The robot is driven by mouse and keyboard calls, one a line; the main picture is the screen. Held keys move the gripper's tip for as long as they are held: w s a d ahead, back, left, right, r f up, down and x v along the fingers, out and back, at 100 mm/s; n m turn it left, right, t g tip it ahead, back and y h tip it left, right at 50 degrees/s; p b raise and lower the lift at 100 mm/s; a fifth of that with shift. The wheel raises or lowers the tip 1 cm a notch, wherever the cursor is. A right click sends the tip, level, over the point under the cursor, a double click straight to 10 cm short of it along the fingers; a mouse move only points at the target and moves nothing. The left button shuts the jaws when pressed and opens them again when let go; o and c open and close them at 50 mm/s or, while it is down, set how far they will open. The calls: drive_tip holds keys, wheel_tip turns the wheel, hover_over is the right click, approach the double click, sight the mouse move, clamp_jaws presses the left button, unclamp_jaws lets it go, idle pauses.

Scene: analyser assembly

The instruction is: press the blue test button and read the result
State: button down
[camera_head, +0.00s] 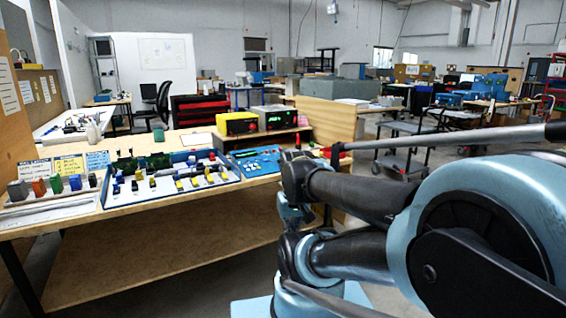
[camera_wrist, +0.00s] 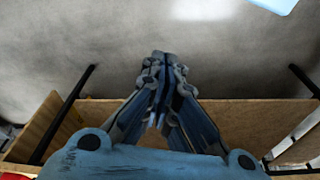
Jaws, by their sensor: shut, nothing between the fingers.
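I cannot make out a blue test button on either. A blue panel (camera_head: 258,162) with small parts lies in front of them. My gripper (camera_wrist: 158,60) shows in the wrist view with its fingers together, empty, over bare grey floor. In the head view my arm is at the right, beside the bench's right end, and hides part of that end.
A blue-edged tray (camera_head: 170,181) with several yellow and black parts lies on the wooden workbench (camera_head: 60,225). Coloured blocks (camera_head: 57,184) and paper cards stand at the left. A wooden partition (camera_head: 325,121) rises behind the bench's right end. The lower shelf is bare.

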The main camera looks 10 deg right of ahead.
drive_tip(key=shift+d, duration=0.3)
drive_tip(key=shift+r, duration=0.1)
wheel_tip(320, 180, up, 17)
drive_tip(key=n+t+h, duration=0.2)
drive_tip(key=t+h, duration=0.2)
drive_tip(key=t, duration=0.4)
hover_over(265, 160)
drive_tip(key=s, duration=0.2)
drive_tip(key=shift+w+d, duration=0.15)
drive_tip(key=shift+w+a+f, duration=0.1)
drive_tip(key=shift+w+f, duration=0.2)
drive_tip(key=shift+f, duration=1.15)
drive_tip(key=shift+w+a+f, duration=0.1)
drive_tip(key=shift+w+f, duration=0.15)
drive_tip(key=shift+f, duration=1.15)
drive_tip(key=shift+w+a+f, duration=0.1)
drive_tip(key=shift+w+f, duration=0.2)
drive_tip(key=shift+f, duration=1.15)
